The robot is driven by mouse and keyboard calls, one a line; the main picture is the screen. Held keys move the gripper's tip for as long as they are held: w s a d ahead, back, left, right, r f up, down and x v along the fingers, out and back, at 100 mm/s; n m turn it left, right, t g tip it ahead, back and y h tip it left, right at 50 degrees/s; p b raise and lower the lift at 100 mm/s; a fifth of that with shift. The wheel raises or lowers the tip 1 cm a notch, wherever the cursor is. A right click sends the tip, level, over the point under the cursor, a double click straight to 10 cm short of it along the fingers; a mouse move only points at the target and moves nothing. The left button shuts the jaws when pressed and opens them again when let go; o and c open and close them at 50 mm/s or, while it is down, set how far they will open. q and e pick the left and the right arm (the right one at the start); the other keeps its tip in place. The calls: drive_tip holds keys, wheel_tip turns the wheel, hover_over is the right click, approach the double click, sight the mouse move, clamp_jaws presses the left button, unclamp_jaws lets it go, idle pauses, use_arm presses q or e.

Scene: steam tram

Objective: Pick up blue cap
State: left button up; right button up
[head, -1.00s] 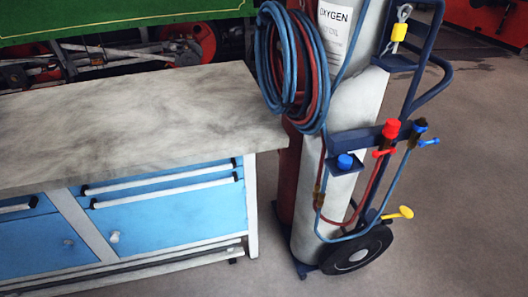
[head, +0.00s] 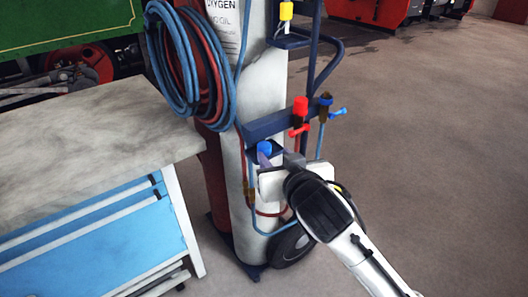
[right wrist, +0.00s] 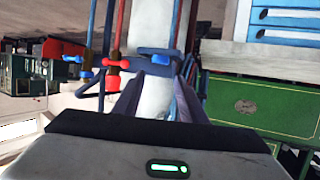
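The blue cap (head: 264,147) sits on a small dark blue bracket on the front of the grey oxygen cylinder (head: 262,95). My right gripper (head: 278,158) is just in front of and slightly below the cap, its fingers pointing at the bracket. In the right wrist view the cap (right wrist: 160,59) shows beyond the gap between the two fingers (right wrist: 157,95). The fingers are apart with nothing between them. I cannot tell whether a finger touches the bracket. My left gripper is out of view.
A red knob (head: 300,106) and a blue-topped valve (head: 325,99) stand to the right of the cap. Blue and red hoses (head: 185,65) hang at the left. A workbench (head: 95,140) is left of the cart; open floor (head: 440,150) lies right.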

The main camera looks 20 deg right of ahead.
sight(265, 147)
drive_tip(key=shift+f+x, duration=0.1)
drive_tip(key=shift+x, duration=2.3)
drive_tip(key=shift+f+x, duration=0.15)
drive_tip(key=shift+x, duration=2.3)
drive_tip(key=shift+s, duration=0.15)
drive_tip(key=c, duration=0.8)
